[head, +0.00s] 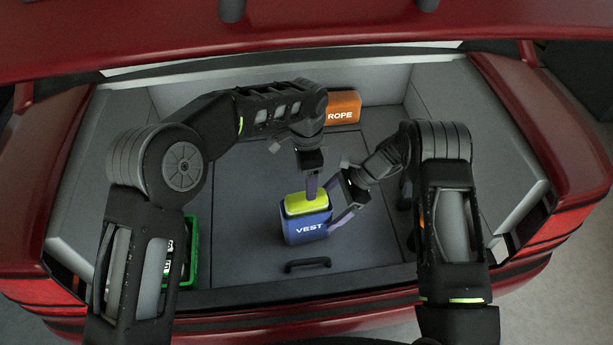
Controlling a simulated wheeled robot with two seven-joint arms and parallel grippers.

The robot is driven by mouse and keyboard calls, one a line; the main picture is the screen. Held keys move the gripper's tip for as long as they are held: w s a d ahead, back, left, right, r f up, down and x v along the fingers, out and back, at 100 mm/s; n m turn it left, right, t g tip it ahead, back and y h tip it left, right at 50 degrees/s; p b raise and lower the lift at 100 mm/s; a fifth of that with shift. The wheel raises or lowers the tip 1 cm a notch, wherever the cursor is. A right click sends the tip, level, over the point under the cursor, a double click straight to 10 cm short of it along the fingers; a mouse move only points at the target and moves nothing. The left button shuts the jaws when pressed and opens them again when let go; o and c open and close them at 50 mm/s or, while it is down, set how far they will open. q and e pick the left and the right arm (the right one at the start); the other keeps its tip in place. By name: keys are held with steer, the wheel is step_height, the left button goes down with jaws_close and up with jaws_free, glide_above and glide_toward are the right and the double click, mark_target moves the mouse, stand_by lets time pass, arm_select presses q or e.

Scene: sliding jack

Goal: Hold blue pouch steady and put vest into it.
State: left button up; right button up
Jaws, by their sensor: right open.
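The blue pouch (307,232), marked VEST, stands upright on the trunk floor near the middle. The yellow vest (305,204) is a folded block at the pouch's mouth; its top shows above the blue rim, and its lower part is hidden. My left gripper (311,192) points straight down onto the vest's top from behind. Its fingers are seen edge-on, so I cannot tell whether they grip the vest. My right gripper (337,208) is open at the pouch's right side, one finger toward the back and one toward the front right. Contact with the pouch is unclear.
An orange ROPE box (343,107) sits at the back of the trunk. A green crate (192,250) stands at the left, partly behind my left arm. A black handle (307,264) lies on the floor in front of the pouch. The floor right of the pouch is mostly clear.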

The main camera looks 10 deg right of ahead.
steer(key=v, duration=0.9)
steer(key=shift+d, duration=0.1)
